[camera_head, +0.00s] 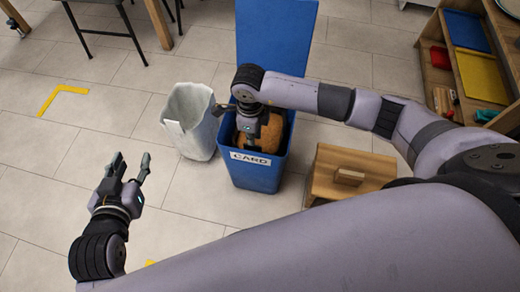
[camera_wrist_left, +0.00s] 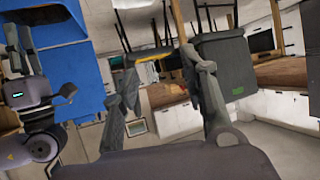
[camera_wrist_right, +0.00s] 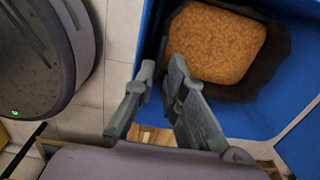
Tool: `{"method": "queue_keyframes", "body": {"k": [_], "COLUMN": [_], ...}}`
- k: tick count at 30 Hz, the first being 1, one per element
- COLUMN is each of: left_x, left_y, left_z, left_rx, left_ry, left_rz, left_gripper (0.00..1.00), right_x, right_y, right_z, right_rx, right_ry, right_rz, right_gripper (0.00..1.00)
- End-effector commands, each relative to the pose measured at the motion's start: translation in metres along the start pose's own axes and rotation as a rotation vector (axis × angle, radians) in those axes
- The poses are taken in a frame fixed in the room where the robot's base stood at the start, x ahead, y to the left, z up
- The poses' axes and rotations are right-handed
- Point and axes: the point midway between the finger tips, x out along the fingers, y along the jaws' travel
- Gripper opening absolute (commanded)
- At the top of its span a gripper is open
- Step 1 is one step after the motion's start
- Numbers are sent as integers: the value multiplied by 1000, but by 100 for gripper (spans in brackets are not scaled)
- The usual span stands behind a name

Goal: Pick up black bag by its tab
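The blue bin (camera_head: 254,174) with a "CARD" label stands open on the floor, its blue lid (camera_head: 275,40) raised behind it. In the right wrist view, dark, crumpled material that looks like the black bag (camera_wrist_right: 268,90) lies inside the bin, around and under an orange-brown textured block (camera_wrist_right: 217,45). I cannot make out its tab. My right gripper (camera_head: 247,138) points down into the bin beside the block; its fingers (camera_wrist_right: 163,72) are a little apart with nothing clear between them. My left gripper (camera_head: 131,165) is open and empty, left of the bin.
A whitish open bin (camera_head: 172,128) stands close left of the blue bin. A wooden box with a handle (camera_head: 325,185) stands close right. Shelves with coloured trays (camera_head: 478,75) are at the right.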

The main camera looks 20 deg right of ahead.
Motion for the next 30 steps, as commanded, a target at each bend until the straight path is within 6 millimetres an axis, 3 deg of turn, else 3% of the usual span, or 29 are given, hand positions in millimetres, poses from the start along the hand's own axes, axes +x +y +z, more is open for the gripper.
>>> {"method": "queue_keyframes", "body": {"k": [6,12,21,27,30], "left_x": [4,-1,-3,-3,-3], "left_y": [6,10,10,10,10], "left_z": [-41,-68,-74,-74,-74], "left_rx": [0,-2,-2,-2,-2], "left_ry": [222,363,389,388,388], "left_rz": [13,22,23,23,23], "left_gripper": [40,40,40,40,40], "right_x": [28,44,46,45,45], "right_y": [0,0,0,0,0], "right_z": [0,0,0,0,0], "right_rx": [1,0,0,0,0], "right_ry": [2,1,1,1,1], "right_rz": [3,3,1,1,1], "right_gripper": [12,12,12,0,0]}}
